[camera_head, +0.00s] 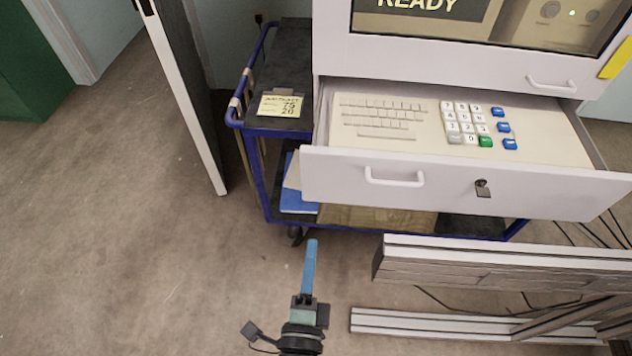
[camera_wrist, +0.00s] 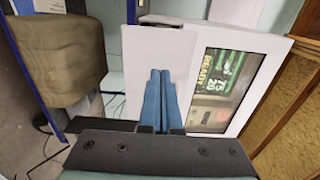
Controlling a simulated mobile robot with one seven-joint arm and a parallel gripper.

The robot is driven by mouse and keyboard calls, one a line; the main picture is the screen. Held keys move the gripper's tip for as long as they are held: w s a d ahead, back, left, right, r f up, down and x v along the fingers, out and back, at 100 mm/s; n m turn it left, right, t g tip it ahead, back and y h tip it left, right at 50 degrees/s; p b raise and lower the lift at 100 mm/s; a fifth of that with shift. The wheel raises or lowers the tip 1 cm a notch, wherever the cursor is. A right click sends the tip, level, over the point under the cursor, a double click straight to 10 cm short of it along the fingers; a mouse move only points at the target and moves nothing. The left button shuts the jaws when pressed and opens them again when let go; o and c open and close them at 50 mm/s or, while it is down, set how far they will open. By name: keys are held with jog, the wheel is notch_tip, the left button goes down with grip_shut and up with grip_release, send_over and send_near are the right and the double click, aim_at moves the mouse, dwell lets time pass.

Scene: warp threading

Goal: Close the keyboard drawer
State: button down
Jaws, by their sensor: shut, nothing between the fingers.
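The keyboard drawer (camera_head: 440,180) is pulled out from the white cabinet in the head view. Its tray shows pale keys at left and a keypad with white, blue and green keys. Its front has a white handle (camera_head: 394,180) at left and a lock with a key (camera_head: 482,188) at right. My gripper (camera_head: 312,243) is below and left of the drawer front in the picture, apart from it. Its blue fingers are together and empty. In the wrist view the shut fingers (camera_wrist: 160,73) overlap a white panel (camera_wrist: 140,50), beside the cabinet's screen (camera_wrist: 219,85).
The cabinet stands on a blue-framed cart (camera_head: 262,180) with a yellow note (camera_head: 280,106) at its left. Pale beams (camera_head: 500,265) lie in front at lower right. A narrow upright panel (camera_head: 188,90) stands at left. The floor at left is clear.

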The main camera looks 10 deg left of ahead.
aim_at(320, 180)
jog(key=w, duration=1.3)
jog(key=shift+w, duration=0.2)
